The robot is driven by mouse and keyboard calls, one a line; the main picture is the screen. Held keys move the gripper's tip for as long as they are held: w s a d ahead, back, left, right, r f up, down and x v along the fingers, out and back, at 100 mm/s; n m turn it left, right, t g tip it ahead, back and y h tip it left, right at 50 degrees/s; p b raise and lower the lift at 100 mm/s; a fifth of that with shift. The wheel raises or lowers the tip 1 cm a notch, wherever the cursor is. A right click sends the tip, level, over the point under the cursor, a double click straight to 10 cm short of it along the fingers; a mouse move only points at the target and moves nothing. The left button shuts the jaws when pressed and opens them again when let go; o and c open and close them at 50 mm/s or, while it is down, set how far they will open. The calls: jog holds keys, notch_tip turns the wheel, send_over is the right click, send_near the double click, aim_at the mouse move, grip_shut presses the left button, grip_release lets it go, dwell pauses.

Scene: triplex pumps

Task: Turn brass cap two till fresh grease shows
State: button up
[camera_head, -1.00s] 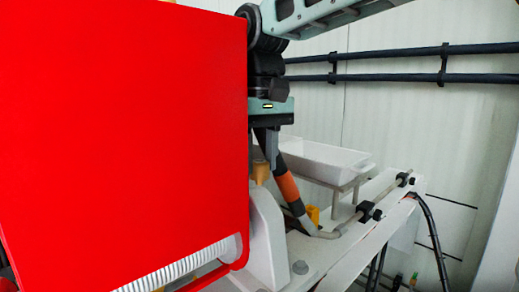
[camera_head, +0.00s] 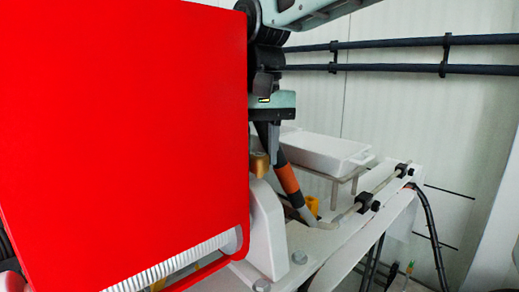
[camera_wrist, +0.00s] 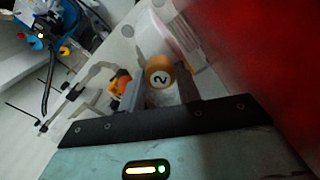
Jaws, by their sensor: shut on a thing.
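The brass cap (camera_wrist: 160,78) bears a black number 2 on its end face and sits between my two fingers in the wrist view. My gripper (camera_wrist: 160,88) is shut on it. In the head view the cap (camera_head: 260,164) stands on top of a white rounded housing (camera_head: 266,225), just beside the red panel's right edge. One finger of my gripper (camera_head: 268,150) shows there, pointing down beside the cap; the other is hidden behind the panel. I cannot make out any fresh grease in either view.
A large red panel (camera_head: 120,130) fills the left of the head view. A black and orange hose (camera_head: 288,180) runs close behind my finger. A white tray (camera_head: 325,150) stands behind. A pipe in black clamps (camera_head: 365,203) runs along the white bench.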

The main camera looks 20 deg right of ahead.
aim_at(260, 154)
jog(key=o, duration=1)
notch_tip(260, 154, up, 18)
jog(key=shift+d+f+p, duration=0.1)
jog(key=shift+f+p, duration=0.15)
jog(key=shift+p, duration=0.45)
